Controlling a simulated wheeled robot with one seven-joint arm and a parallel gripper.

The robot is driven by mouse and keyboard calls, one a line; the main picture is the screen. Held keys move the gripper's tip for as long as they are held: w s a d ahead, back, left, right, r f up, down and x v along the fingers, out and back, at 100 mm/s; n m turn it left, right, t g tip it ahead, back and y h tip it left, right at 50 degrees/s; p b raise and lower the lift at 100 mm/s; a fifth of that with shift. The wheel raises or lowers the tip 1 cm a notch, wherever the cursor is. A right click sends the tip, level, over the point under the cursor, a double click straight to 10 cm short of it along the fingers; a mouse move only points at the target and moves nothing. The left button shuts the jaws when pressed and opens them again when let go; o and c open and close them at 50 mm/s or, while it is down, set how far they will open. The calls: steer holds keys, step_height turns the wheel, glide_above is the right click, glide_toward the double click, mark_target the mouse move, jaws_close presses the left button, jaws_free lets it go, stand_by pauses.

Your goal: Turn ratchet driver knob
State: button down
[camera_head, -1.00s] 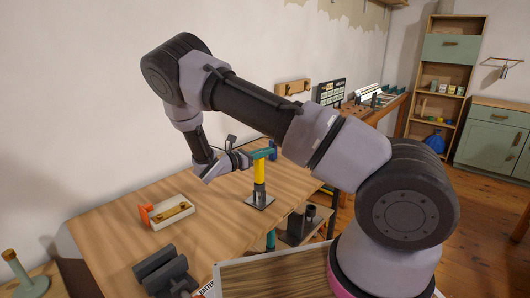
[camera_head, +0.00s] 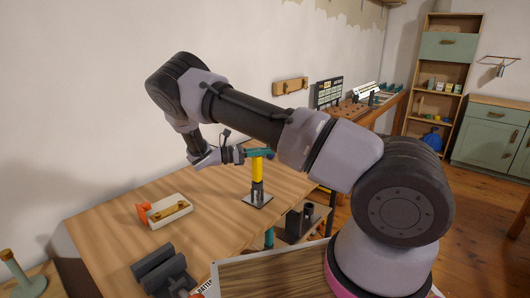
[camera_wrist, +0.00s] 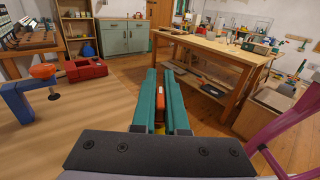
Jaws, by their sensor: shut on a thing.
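The ratchet driver (camera_head: 257,171) stands upright on a small square base plate on the wooden table, its yellow body above a dark lower part. My gripper (camera_head: 261,153) reaches across its top from the left, with teal fingers level. In the wrist view, the fingers (camera_wrist: 161,85) are close together on both sides of a red-orange piece (camera_wrist: 160,97), which I take to be the driver's knob. A little yellow shows below it. My gripper is shut on this knob. The fingers hide most of the knob in the head view.
A pale tray (camera_head: 157,221) with an orange part lies at the table's left. Dark grey blocks (camera_head: 160,270) are at its front. In the wrist view, a blue clamp (camera_wrist: 18,102) with an orange knob and a red vise (camera_wrist: 86,69) stand at left. Bare tabletop surrounds the driver.

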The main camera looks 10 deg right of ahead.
steer(key=c, duration=0.9)
jaws_free()
steer(key=shift+c, duration=0.2)
steer(key=a, duration=1)
steer(key=shift+w+a, duration=0.2)
steer(key=shift+a, duration=0.2)
